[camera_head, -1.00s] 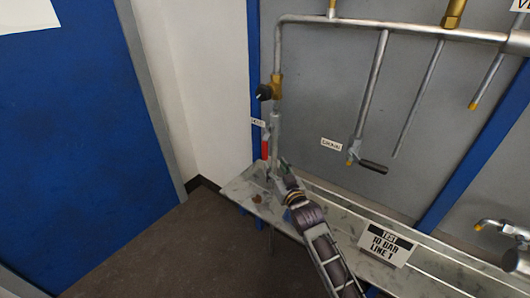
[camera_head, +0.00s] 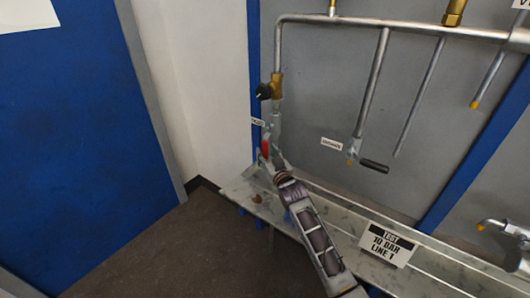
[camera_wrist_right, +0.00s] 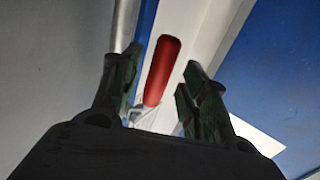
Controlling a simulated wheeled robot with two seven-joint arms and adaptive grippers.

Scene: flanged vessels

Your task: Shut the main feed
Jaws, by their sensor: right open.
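A red lever handle (camera_head: 265,147) sits low on the vertical pipe at the left end of the pipework. A small tag (camera_head: 258,122) hangs beside it, too small to read surely. My right gripper (camera_head: 267,158) is right at the handle, and its arm comes up from the lower right. In the right wrist view the red handle (camera_wrist_right: 162,70) stands between the two open fingers of the gripper (camera_wrist_right: 155,85), closer to the left finger, with no clear grip on it. The handle's base is partly hidden behind the gripper. My left gripper is not in view.
A black-knobbed brass valve (camera_head: 268,90) is above the handle. A dark-handled drain valve (camera_head: 372,165) hangs to the right. A sign reading "Test 10 bar line 1" (camera_head: 388,245) stands on the marbled ledge (camera_head: 335,222). A blue door (camera_head: 75,130) is at left.

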